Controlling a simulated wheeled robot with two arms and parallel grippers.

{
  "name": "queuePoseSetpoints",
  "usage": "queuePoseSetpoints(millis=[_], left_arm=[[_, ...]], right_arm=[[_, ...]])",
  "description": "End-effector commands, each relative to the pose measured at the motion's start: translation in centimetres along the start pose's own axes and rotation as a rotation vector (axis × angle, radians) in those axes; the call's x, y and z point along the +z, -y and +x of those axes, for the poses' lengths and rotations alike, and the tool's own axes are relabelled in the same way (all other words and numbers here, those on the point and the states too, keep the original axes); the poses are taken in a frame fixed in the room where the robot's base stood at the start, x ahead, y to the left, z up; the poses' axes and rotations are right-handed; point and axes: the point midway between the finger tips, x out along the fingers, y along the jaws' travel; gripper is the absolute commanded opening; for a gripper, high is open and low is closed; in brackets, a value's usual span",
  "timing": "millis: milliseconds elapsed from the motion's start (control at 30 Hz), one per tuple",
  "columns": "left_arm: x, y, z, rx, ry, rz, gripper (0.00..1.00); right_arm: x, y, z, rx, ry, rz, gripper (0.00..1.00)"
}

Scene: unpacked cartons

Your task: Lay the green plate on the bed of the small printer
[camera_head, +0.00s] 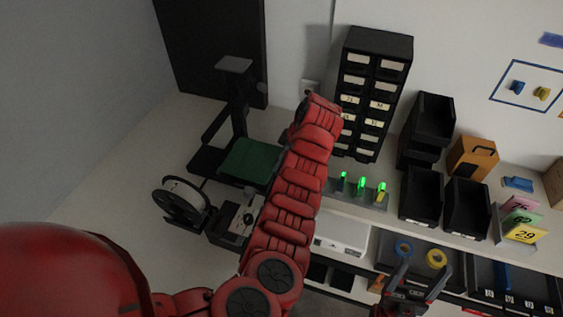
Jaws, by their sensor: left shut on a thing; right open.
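The small printer (205,158) is a black open frame with an upright column, standing on the counter at the left back. The green plate (250,158) is flat and shows over the printer's bed area. Its right edge passes behind my red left arm, and I cannot tell whether it touches the bed. My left gripper (284,138) is at the plate's right side, shut on the plate. Its fingers are mostly hidden by the arm. My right gripper (420,275) is low at the right of the middle, open and empty, in front of the counter.
A filament spool (181,203) stands left of a small grey-and-black device (240,218). A black drawer cabinet (372,92), a holder with green-lit items (355,190), black bins (466,207) and an orange box (472,158) line the right side.

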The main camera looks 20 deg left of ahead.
Motion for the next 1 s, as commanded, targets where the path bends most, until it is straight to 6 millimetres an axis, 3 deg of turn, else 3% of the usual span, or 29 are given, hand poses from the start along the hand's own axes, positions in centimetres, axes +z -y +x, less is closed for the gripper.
queuePoseSetpoints(millis=[567,1000], left_arm=[[-0.1,-0.1,0.1,0.000,0.000,-0.001,0.00],[0.4,-0.1,1.2,0.000,0.000,-0.001,0.00]], right_arm=[[0.1,0.0,-0.4,0.000,0.000,0.000,0.72],[0.3,0.1,-1.6,0.000,0.000,0.000,0.72]])
